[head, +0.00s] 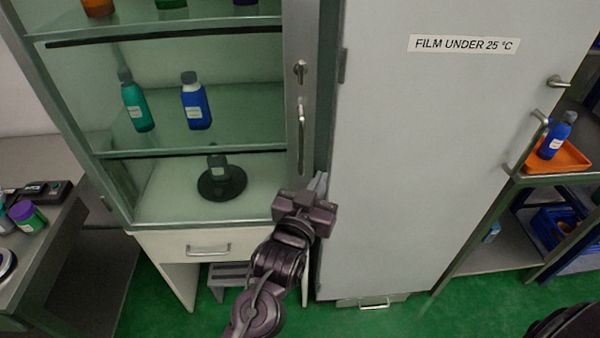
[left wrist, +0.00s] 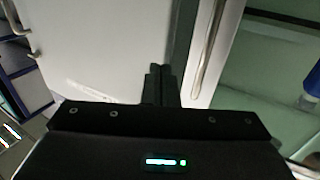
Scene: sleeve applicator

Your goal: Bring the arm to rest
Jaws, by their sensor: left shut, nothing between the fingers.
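My left gripper (head: 319,184) is raised in front of the narrow gap between the glass-fronted cabinet (head: 305,75) and the grey film cabinet (head: 425,150). Its fingers are together and hold nothing. In the left wrist view the closed fingers (left wrist: 159,85) point toward the grey door, with a vertical handle just to their right. My right gripper is in neither view; only a dark rounded part shows at the lower right corner of the head view.
The glass cabinet holds a green bottle (head: 137,106), a blue bottle (head: 195,103) and a dark round item (head: 221,180). A bench (head: 62,262) stands at left. At right, a shelf rack carries an orange tray (head: 572,158) with a blue bottle (head: 556,136). Green floor shows below.

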